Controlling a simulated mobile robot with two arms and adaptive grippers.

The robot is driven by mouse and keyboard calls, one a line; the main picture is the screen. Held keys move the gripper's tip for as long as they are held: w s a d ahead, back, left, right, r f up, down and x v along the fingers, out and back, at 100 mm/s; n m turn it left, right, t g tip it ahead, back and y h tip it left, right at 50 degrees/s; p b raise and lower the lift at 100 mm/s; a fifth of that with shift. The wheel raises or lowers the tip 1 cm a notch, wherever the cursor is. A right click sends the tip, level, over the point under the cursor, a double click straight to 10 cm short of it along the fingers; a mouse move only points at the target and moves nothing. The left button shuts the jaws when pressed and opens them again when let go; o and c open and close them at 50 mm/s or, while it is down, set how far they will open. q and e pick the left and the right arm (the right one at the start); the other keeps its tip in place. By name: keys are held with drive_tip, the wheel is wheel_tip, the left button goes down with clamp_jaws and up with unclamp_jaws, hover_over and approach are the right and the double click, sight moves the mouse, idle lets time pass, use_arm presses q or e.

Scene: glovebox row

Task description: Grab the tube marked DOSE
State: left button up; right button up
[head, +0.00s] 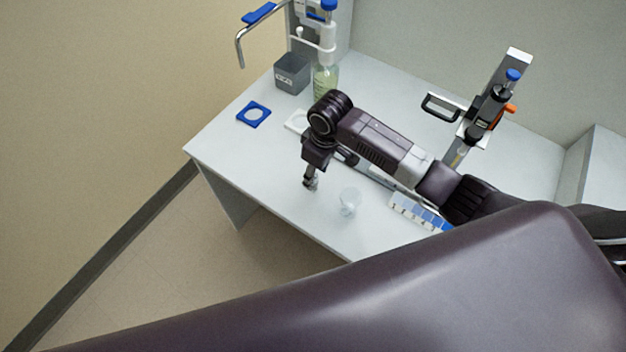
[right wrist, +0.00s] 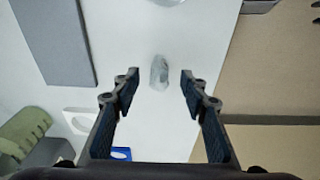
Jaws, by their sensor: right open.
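My right gripper (head: 311,184) points down over the front part of the white table. In the right wrist view its two fingers (right wrist: 158,88) are open and apart. A small clear-grey object (right wrist: 159,73) shows between and beyond the fingertips, on the white surface; it may be the tube. I cannot read any DOSE mark on it. My left gripper is not in view.
A clear cup (head: 349,201) stands right of the gripper, beside a blue-and-white rack (head: 420,212). A stand (head: 487,112) is at right. The table's front-left is clear.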

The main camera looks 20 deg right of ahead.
drive_tip(key=f, duration=0.2)
drive_tip(key=shift+w+a+f, duration=0.25)
drive_tip(key=shift+w+f, duration=0.05)
drive_tip(key=shift+w, duration=0.05)
drive_tip(key=shift+w+f, duration=0.1)
drive_tip(key=shift+f, duration=0.65)
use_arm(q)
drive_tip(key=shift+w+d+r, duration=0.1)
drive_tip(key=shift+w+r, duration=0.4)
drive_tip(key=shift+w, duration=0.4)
use_arm(e)
drive_tip(key=c, duration=0.8)
